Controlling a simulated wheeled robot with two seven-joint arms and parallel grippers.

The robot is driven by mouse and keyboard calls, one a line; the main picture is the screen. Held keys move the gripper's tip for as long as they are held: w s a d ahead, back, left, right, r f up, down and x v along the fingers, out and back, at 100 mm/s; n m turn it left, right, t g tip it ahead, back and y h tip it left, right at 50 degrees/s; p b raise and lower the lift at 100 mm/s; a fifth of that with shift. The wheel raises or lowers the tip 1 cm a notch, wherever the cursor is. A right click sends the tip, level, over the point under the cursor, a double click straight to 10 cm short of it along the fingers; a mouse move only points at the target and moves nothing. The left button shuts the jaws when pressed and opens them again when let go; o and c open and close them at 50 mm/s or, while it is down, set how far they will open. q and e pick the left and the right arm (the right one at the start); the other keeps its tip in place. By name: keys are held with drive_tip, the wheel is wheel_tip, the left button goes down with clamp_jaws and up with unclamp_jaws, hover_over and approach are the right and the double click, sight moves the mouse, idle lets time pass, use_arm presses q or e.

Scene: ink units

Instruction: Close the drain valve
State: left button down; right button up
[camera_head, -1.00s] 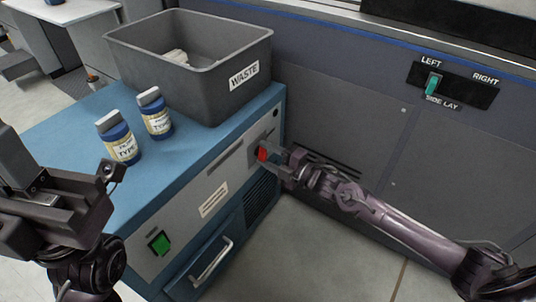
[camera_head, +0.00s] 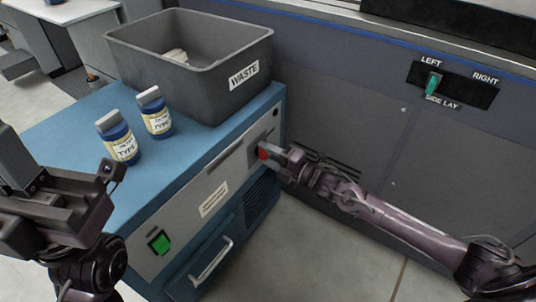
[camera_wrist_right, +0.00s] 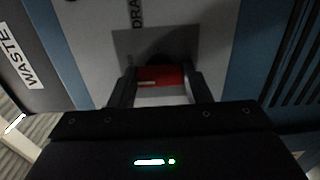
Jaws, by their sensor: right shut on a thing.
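The drain valve's red handle (camera_head: 263,152) is on the front panel of the blue cabinet, near its right end. In the right wrist view the red handle (camera_wrist_right: 161,77) lies crosswise between the two fingers, in front of a dark round mount on a grey plate. My right gripper (camera_head: 270,155) is shut on the handle; its fingers also show in the right wrist view (camera_wrist_right: 162,88). The label above the plate is partly cut off and reads "DRA". My left gripper (camera_head: 50,190) is at the left edge, away from the valve; its fingertips are not clear.
A grey WASTE bin (camera_head: 190,85) and two blue-and-white bottles (camera_head: 118,140) stand on the blue cabinet (camera_head: 75,125). A green switch (camera_head: 159,242) and a drawer handle (camera_head: 212,262) are on its front. A dark machine panel (camera_head: 350,110) with a side lay switch (camera_head: 432,84) stands behind my right arm.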

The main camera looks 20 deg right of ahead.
drive_tip(key=o, duration=1)
drive_tip(key=shift+s, duration=0.1)
drive_tip(key=p+v, duration=0.2)
drive_tip(key=v, duration=0.5)
drive_tip(key=shift+s+d+p, duration=0.25)
drive_tip(key=shift+s+p, duration=0.05)
drive_tip(key=shift+p, duration=0.1)
